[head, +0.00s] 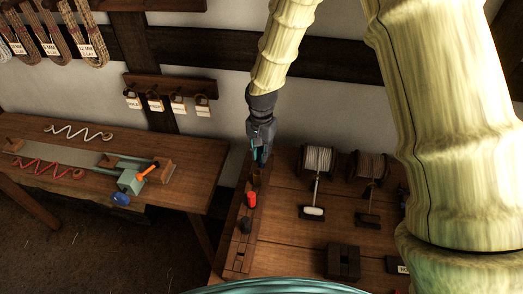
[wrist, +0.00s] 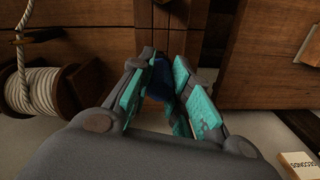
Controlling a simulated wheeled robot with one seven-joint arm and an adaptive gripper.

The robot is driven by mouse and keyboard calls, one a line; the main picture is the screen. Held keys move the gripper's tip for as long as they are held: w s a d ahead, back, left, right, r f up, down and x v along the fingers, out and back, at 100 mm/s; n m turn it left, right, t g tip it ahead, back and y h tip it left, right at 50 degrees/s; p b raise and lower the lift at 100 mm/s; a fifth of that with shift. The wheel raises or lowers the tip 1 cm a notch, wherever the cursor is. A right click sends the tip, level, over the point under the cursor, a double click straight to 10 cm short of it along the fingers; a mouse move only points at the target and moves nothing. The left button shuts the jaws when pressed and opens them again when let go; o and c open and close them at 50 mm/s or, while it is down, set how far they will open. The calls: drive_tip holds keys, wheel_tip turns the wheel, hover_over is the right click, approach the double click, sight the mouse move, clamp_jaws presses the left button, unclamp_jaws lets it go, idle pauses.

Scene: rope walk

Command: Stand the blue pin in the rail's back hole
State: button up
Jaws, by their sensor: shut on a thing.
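My gripper (head: 261,155) is over the far end of the long wooden rail (head: 236,248), which runs along the left edge of the right-hand table. In the wrist view, my gripper (wrist: 165,105) has its teal finger pads closed around the dark blue pin (wrist: 160,80). The pin is between the fingers, above or at the wood; I cannot tell whether its lower end is in a hole. In the head view the gripper hides the pin and the back hole. A red pin (head: 252,199) and a dark pin (head: 246,224) stand in the rail nearer to me.
Rope reels (head: 317,160) stand on the table right of the rail; one also shows in the wrist view (wrist: 38,90). A dark block (head: 343,262) sits at the front.

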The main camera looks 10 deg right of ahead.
drive_tip(key=shift+f+b, duration=0.45)
drive_tip(key=shift+f, duration=0.6)
drive_tip(key=o, duration=1)
drive_tip(key=shift+c, duration=0.2)
drive_tip(key=shift+r, duration=0.1)
wheel_tip(320, 180, up, 12)
drive_tip(key=shift+f, duration=0.1)
